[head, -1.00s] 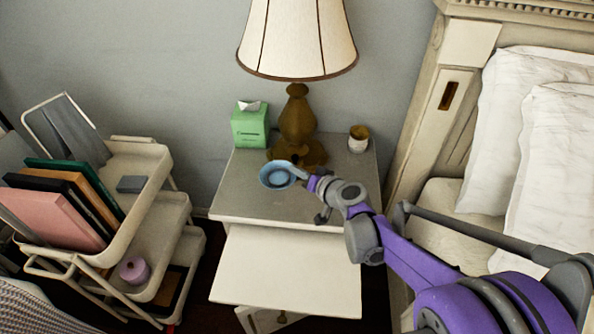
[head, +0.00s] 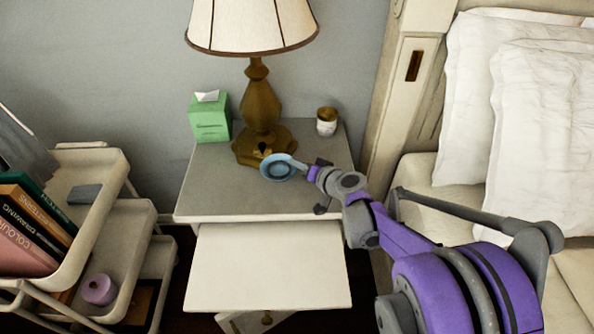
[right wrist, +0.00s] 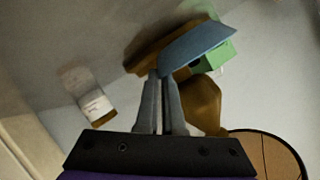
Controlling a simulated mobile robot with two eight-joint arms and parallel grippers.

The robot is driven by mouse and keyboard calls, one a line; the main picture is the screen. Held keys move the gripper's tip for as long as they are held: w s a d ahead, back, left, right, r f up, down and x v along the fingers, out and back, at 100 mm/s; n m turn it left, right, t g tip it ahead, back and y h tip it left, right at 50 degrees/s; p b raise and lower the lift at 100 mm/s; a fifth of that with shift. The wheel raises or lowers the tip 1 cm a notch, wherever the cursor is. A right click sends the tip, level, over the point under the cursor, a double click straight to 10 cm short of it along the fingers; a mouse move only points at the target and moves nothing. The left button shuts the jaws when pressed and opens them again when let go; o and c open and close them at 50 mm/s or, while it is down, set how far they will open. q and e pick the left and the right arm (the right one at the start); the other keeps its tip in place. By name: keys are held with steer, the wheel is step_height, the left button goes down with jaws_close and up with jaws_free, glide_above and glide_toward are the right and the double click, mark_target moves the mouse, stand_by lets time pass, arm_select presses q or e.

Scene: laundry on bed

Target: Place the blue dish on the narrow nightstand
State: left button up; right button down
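The blue dish (head: 278,167) is at the tip of my right gripper (head: 302,170), over the grey top of the narrow nightstand (head: 230,190), just in front of the lamp base. In the right wrist view the fingers (right wrist: 160,78) are close together on the rim of the blue dish (right wrist: 200,48), which looks tilted there. I cannot tell whether the dish touches the nightstand top. My left gripper is not in view.
On the nightstand stand a lamp (head: 260,105), a green tissue box (head: 209,118) and a small candle jar (head: 327,121). A pale panel (head: 265,270) juts out in front. A cart (head: 105,220) is at left, the bed (head: 530,130) at right. The front nightstand top is clear.

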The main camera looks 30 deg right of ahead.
step_height(320, 180, down, 2)
steer(key=shift+f+b, duration=0.2)
steer(key=shift+b, duration=0.15)
steer(key=c, duration=1)
jaws_free()
steer(key=shift+c, duration=0.2)
